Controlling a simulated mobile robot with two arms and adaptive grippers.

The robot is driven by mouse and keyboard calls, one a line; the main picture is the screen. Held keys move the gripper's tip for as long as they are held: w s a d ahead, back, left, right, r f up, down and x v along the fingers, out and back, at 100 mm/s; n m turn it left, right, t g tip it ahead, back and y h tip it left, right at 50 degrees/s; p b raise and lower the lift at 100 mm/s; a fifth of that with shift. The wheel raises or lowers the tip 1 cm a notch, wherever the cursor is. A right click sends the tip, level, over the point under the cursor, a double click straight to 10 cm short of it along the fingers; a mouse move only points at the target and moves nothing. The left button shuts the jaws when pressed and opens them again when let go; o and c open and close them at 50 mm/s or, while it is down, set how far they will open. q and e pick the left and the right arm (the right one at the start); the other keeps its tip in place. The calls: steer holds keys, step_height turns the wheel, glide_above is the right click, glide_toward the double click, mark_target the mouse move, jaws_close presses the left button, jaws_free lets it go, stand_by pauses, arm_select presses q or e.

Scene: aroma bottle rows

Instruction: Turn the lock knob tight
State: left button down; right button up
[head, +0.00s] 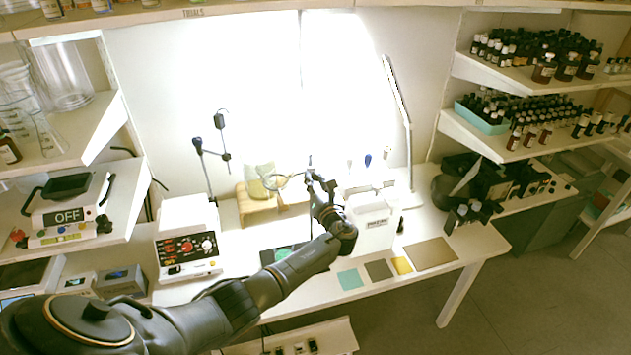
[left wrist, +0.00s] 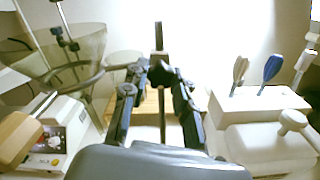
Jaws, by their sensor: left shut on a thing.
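The dark lock knob (left wrist: 160,74) sits on a clamp beside an upright dark rod (left wrist: 158,40), between the fingertips of my left gripper (left wrist: 154,82) in the left wrist view. The fingers are closed on it. In the head view my left gripper (head: 318,184) reaches from the left to the rod (head: 309,162) over the bench, and its fingers hide the knob. A ring arm (head: 284,182) runs left from the clamp to a tinted glass vessel (head: 258,180). The ring also shows in the left wrist view (left wrist: 88,76). My right gripper is in neither view.
Coloured mats (head: 350,279) lie along the front edge. A lamp (head: 400,100) rises behind.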

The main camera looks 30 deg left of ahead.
arm_select(q)
steer(key=c, duration=1)
jaws_free()
steer(key=shift+c, duration=0.2)
steer(key=shift+s+d, duration=0.15)
steer(key=shift+d, duration=0.1)
steer(key=v, duration=1.1)
steer(key=shift+d, duration=0.2)
steer(key=shift+s, duration=0.1)
